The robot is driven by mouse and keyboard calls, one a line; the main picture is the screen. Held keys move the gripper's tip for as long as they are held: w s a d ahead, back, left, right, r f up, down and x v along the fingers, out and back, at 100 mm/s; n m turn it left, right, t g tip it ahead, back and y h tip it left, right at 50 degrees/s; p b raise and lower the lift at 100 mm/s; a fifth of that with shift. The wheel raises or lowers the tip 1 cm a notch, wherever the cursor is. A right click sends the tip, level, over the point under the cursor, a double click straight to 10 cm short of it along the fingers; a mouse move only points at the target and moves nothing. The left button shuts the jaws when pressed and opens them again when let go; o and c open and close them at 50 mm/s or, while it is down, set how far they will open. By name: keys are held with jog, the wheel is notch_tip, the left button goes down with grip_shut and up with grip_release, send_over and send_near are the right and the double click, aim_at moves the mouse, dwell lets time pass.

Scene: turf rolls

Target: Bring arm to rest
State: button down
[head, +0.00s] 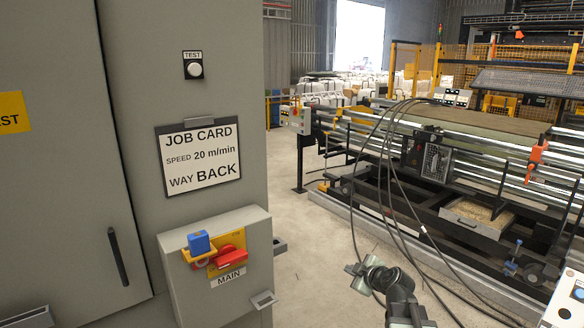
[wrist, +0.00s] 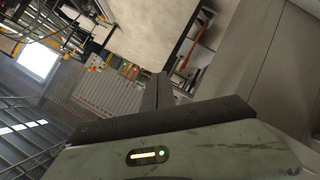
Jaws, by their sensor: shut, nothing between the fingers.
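My gripper (head: 360,276) is in the lower middle of the head view, at the end of my dark arm. It is to the right of the grey cabinet and apart from it, in free air over the concrete floor. In the wrist view the fingers (wrist: 158,92) are together, with nothing between them. The arm's lower links run out of the bottom of the head view.
The grey cabinet (head: 225,120) fills the left, with a job card (head: 200,160) and a box with a red-and-blue main switch (head: 215,250). A roller machine (head: 440,165) with hanging black cables (head: 385,150) stands right. Bare floor (head: 310,220) lies between.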

jog(key=s+a+f+m+g, duration=0.1)
jog(key=s+a+f+g, duration=0.25)
jog(key=a, duration=0.25)
jog(key=s+a+f+g, duration=0.2)
jog(key=s+a+f, duration=0.2)
jog(key=s+a, duration=0.1)
jog(key=s+d+f+m+g+h, duration=0.2)
jog(key=s+d+m+g, duration=0.1)
jog(key=s+m, duration=0.3)
jog(key=s+d+f+m+g+h, duration=0.2)
jog(key=s+d+m+g, duration=0.1)
jog(key=s+m, duration=0.3)
jog(key=shift+s+d+f, duration=0.15)
jog(key=shift+s+d, duration=0.15)
jog(key=shift+d, duration=0.1)
jog(key=shift+a, duration=0.1)
